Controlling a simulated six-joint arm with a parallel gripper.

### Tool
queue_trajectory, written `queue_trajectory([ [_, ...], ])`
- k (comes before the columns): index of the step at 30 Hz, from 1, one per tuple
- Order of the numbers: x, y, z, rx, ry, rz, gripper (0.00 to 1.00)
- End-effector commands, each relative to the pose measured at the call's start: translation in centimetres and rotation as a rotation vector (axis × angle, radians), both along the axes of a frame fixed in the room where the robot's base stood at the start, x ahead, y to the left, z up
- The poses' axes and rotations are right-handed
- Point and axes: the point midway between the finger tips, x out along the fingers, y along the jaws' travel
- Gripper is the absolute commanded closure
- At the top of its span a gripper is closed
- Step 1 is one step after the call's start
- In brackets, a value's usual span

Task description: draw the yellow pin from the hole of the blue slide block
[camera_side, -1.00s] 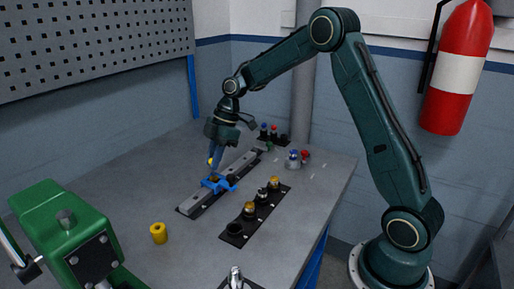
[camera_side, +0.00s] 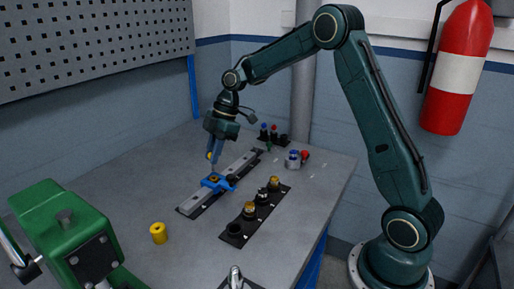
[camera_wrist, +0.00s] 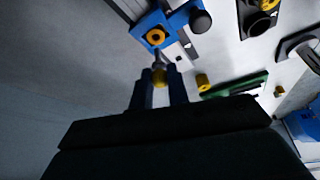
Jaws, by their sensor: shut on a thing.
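The blue slide block (camera_side: 224,184) sits on a grey rail on the table. An orange-yellow ring surrounds its hole, and the dark centre shows in the wrist view on the block (camera_wrist: 146,25). My gripper (camera_side: 213,160) is above the block, its fingers pointing down. It is shut on the yellow pin (camera_wrist: 160,77), whose yellow head lies between the fingers (camera_wrist: 160,86). The pin's grey shank points toward the block. Its tip appears clear of the ring, just above the block. In the side view the fingers hide most of the pin.
A yellow cylinder (camera_side: 158,233) stands on the table, left of the rail (camera_side: 192,204). A black plate (camera_side: 234,240) with several pulley posts lies right of the rail. A green machine (camera_side: 65,230) is at front left. Small coloured parts (camera_side: 296,159) stand farther back. The table's left part is open.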

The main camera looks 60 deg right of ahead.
Motion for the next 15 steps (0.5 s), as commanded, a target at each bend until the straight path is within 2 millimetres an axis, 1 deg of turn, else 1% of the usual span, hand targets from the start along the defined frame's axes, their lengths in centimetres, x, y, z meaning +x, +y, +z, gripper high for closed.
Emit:
queue_trajectory([
  [15,0.0,0.0,2.9,-0.001,-0.001,0.001,1.0],
])
